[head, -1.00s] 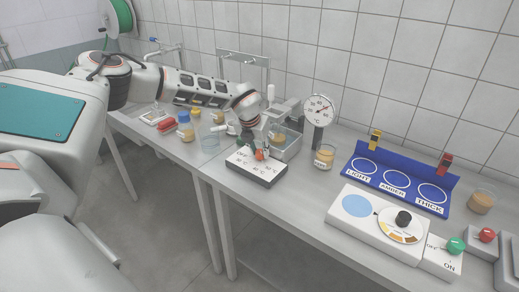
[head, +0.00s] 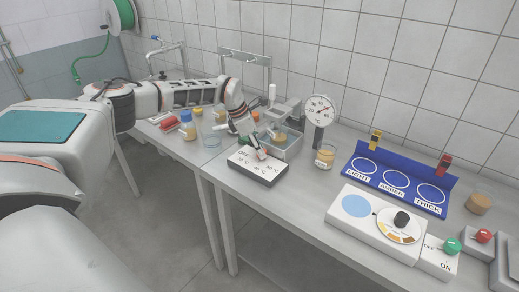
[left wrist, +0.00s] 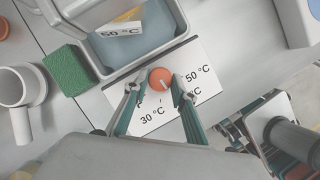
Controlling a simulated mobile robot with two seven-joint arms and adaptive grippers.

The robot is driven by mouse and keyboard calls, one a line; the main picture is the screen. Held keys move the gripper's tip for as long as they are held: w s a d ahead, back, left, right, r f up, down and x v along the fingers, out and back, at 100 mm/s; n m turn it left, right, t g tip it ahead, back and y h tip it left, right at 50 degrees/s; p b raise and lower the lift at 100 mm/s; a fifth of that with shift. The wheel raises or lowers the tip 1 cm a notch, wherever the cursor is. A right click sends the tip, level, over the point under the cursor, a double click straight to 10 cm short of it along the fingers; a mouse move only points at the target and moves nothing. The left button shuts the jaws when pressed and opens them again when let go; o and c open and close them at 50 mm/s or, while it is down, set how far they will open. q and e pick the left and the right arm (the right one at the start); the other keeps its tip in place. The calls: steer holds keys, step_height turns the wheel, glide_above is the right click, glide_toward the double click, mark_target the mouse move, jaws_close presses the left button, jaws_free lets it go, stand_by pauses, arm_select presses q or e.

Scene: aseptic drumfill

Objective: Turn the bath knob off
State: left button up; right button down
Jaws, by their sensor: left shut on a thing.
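The bath control box (head: 258,170) is a white-topped panel with OFF, 30, 40 and 50 °C markings, in front of the metal water bath (head: 293,152). Its orange round knob (left wrist: 160,78) has a white pointer mark that slants to the lower right in the left wrist view. My left gripper (head: 258,152) is over the box, fingers pointing down and tilted. In the left wrist view, my gripper's two green-grey fingers (left wrist: 156,84) flank the knob, shut on it. The OFF mark is hidden in the wrist view. My right gripper is not in view.
Farther right are a blue rack (head: 400,182) and a white dial device (head: 378,222).

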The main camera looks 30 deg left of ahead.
arm_select(q)
steer(key=m, duration=0.2)
steer(key=shift+w+m+g+h+b, duration=0.15)
steer(key=shift+m+g+h+b, duration=0.15)
steer(key=shift+m+g+h, duration=0.1)
steer(key=shift+a+f+m+g+b, duration=0.15)
steer(key=shift+m+g+b, duration=0.15)
steer(key=shift+m+b, duration=0.45)
steer(key=m+b, duration=0.2)
steer(key=b, duration=0.1)
steer(key=shift+w+f+g, duration=0.1)
steer(key=shift+f+g, duration=0.05)
steer(key=shift+g, duration=0.25)
steer(key=m+b, duration=0.2)
steer(key=b, duration=0.1)
steer(key=shift+g, duration=0.3)
steer(key=shift+b, duration=0.45)
steer(key=shift+r, duration=0.2)
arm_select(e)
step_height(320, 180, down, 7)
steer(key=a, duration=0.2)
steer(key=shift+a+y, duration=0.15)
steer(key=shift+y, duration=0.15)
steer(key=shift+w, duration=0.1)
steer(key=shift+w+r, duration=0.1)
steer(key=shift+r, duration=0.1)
